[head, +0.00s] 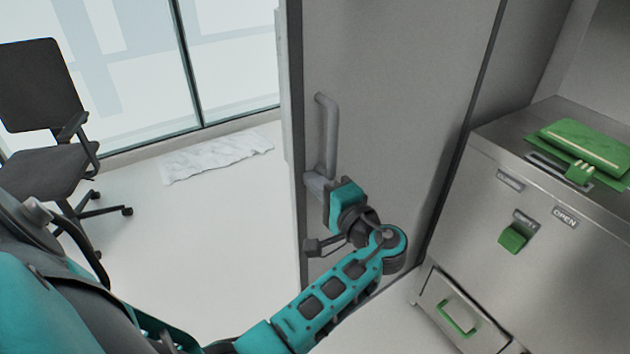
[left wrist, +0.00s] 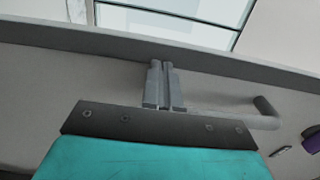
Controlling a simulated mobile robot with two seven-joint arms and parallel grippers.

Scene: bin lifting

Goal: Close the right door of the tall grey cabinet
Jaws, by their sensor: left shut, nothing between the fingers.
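The right door (head: 400,90) of the grey cabinet is a tall flat panel in the middle of the head view. Its left edge stands free, with room floor beyond it, so the door appears open. A grey bar handle (head: 330,135) is mounted near that edge. My left gripper (head: 317,184) is at the handle's lower end, close to the door face. In the left wrist view its two fingers (left wrist: 164,86) are together and empty, pointing at the door panel, with the handle (left wrist: 262,112) to their right. I cannot tell whether the fingertips touch the door. My right gripper is not in view.
A metal unit (head: 560,255) with green handles and a drawer stands to the right, with a green item (head: 588,148) on top. An office chair (head: 45,110) stands at the left. A white cloth (head: 215,158) lies by the window. The floor between is clear.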

